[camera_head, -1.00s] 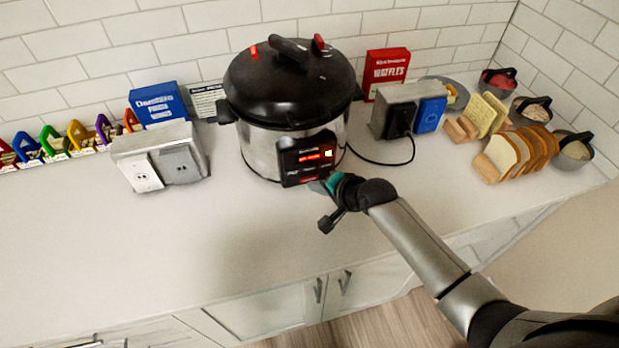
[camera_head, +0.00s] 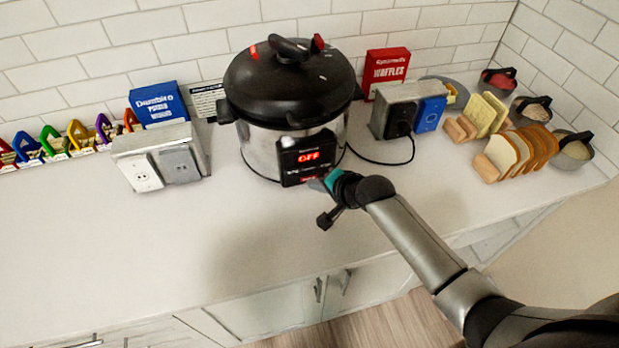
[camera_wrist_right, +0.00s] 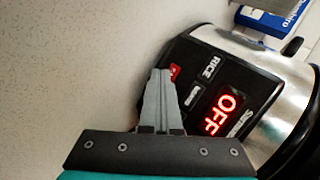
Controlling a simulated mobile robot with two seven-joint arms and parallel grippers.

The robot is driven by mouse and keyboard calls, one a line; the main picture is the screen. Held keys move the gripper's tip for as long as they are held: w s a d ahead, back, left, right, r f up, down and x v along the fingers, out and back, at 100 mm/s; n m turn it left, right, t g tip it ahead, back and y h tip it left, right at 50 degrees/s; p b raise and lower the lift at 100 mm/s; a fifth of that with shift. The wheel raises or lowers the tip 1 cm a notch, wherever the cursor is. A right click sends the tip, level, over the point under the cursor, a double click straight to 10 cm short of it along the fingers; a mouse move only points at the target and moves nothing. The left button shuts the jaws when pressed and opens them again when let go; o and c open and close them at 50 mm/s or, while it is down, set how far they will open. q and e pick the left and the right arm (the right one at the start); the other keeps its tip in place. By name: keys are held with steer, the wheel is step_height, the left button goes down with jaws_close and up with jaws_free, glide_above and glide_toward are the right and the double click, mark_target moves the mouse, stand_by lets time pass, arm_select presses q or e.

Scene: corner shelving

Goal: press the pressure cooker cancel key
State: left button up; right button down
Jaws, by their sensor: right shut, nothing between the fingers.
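The pressure cooker (camera_head: 288,92) stands on the counter, with a black lid and a steel body. Its black front panel (camera_head: 292,158) reads "OFF" in red; the lit display (camera_wrist_right: 225,114) also shows in the right wrist view. A red key (camera_wrist_right: 175,71) sits on the panel beside my fingertips and is partly hidden by them. My right gripper (camera_head: 322,182) is shut and empty at the panel's lower right; in the right wrist view its fingers (camera_wrist_right: 159,80) reach the panel near the red key. I cannot tell whether they touch it. My left gripper is not in view.
An outlet box (camera_head: 160,158) stands left of the cooker. Another outlet box (camera_head: 393,110) with a plugged black cord stands to the right. Bread slices in a rack (camera_head: 515,150) and several bowls are at the far right. The front counter is clear.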

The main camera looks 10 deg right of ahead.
steer(key=shift+s+r+p, duration=0.1)
steer(key=shift+s+p, duration=0.55)
steer(key=shift+p, duration=0.15)
steer(key=shift+s, duration=0.1)
steer(key=s+p, duration=0.3)
steer(key=shift+s+d, duration=0.1)
steer(key=shift+s, duration=0.9)
